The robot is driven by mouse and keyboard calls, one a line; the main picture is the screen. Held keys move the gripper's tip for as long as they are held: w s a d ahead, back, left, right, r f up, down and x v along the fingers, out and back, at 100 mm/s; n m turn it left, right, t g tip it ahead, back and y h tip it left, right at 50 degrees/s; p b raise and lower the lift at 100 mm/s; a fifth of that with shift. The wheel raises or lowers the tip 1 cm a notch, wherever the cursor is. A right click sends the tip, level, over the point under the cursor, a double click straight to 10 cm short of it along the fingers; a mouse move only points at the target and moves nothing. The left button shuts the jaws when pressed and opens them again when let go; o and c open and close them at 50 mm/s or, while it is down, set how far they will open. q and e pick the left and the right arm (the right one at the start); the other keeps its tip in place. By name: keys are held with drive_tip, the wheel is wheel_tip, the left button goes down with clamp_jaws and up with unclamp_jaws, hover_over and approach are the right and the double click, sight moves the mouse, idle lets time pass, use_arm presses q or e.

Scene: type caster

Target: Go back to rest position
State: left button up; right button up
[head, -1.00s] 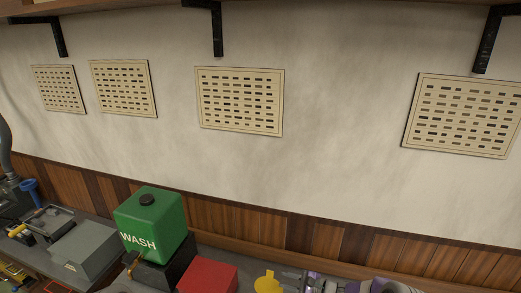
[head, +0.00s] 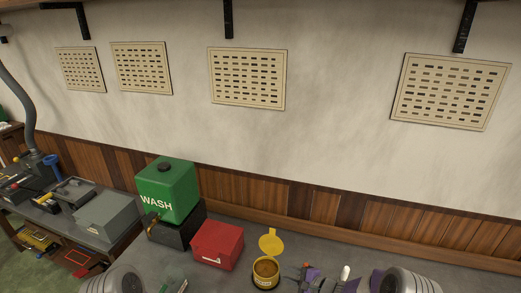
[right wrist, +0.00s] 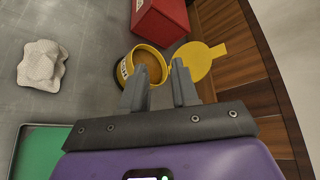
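My right gripper (head: 303,270) is at the bottom of the head view, just right of an open yellow tin (head: 265,273). In the right wrist view the two grey fingers of the right gripper (right wrist: 160,82) stand apart with nothing between them. The yellow tin (right wrist: 149,66) with brown contents shows beyond the fingertips, its round lid (right wrist: 198,62) tipped open. Part of my left arm (head: 115,281) shows at the lower left of the head view. Only a small piece that may be my left gripper shows beside it; its fingers cannot be made out.
A red box (head: 217,245) and a green WASH container (head: 167,190) stand on the bench near the wall. A grey box (head: 106,216) is farther left. A crumpled pale rag (right wrist: 43,66) and a green-lined tray (right wrist: 38,150) lie on the bench in the right wrist view.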

drive_tip(key=s+f+n+g+h, duration=0.2)
drive_tip(key=s+f+n+h, duration=0.25)
drive_tip(key=s+f, duration=0.6)
drive_tip(key=s+a+f+n+g+h, duration=0.15)
drive_tip(key=s+n+g, duration=0.55)
drive_tip(key=s, duration=1.5)
use_arm(q)
wheel_tip(320, 180, down, 18)
drive_tip(key=b, duration=1.8)
drive_tip(key=shift+s+f+b, duration=0.2)
drive_tip(key=shift+s+b, duration=0.1)
use_arm(e)
wheel_tip(320, 180, down, 19)
drive_tip(key=n, duration=0.1)
drive_tip(key=shift+s+d+t, duration=0.15)
drive_tip(key=shift+d+t, duration=0.15)
drive_tip(key=shift+r, duration=0.1)
